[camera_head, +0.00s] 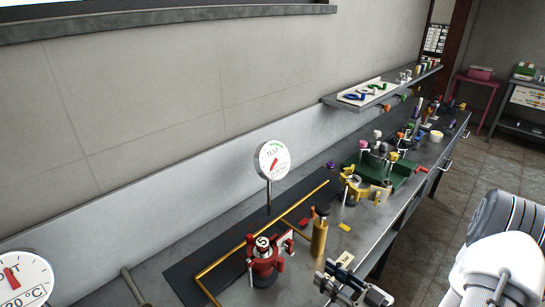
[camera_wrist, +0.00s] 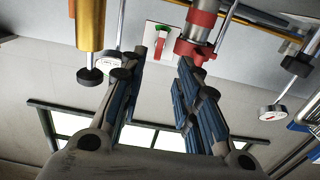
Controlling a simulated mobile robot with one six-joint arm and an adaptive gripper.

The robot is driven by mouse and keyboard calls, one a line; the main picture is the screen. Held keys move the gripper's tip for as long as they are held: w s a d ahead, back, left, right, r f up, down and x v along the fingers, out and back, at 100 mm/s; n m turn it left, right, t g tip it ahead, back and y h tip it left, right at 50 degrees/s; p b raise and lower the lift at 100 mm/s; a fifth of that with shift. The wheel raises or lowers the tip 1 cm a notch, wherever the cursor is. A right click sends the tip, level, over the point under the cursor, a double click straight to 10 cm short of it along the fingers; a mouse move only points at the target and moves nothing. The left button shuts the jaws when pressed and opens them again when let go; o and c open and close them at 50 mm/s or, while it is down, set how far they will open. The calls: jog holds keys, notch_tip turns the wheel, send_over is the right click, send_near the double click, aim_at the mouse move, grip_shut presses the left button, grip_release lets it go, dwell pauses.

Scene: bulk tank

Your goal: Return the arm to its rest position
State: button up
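My gripper (camera_wrist: 172,62) is in the wrist view, its two dark fingers with blue inner faces standing apart. The gap between them is empty, so it is open. In the head view my gripper (camera_head: 332,272) shows at the bottom, right of the brass cylinder and in front of the bench gear. My white arm (camera_head: 500,265) comes in at the lower right; the rest of it is out of frame. The wrist picture looks upside down, with the wall and window low in it.
A brass cylinder (camera_head: 319,238) and a red valve fitting (camera_head: 264,262) stand close to my gripper. A round TEST dial (camera_head: 272,160) stands behind them. A green tray (camera_head: 385,172) and several tools crowd the bench farther back. The floor (camera_head: 455,190) right of the bench looks clear.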

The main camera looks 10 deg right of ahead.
jog(key=w+d+r+n+g+h, duration=0.1)
jog(key=w+d+r+g+h, duration=0.1)
jog(key=w+d+g+h, duration=0.35)
notch_tip(320, 180, up, 11)
jog(key=s+m+h, duration=0.2)
jog(key=m+h, duration=0.2)
jog(key=h, duration=0.4)
jog(key=s+a+r+m+g+y, duration=0.1)
jog(key=s+a+r+m+g, duration=0.1)
jog(key=s+a, duration=0.4)
jog(key=s+a+r+m+g+y, duration=0.2)
jog(key=s+a+r, duration=0.2)
jog(key=s, duration=1.1)
jog(key=a, duration=0.3)
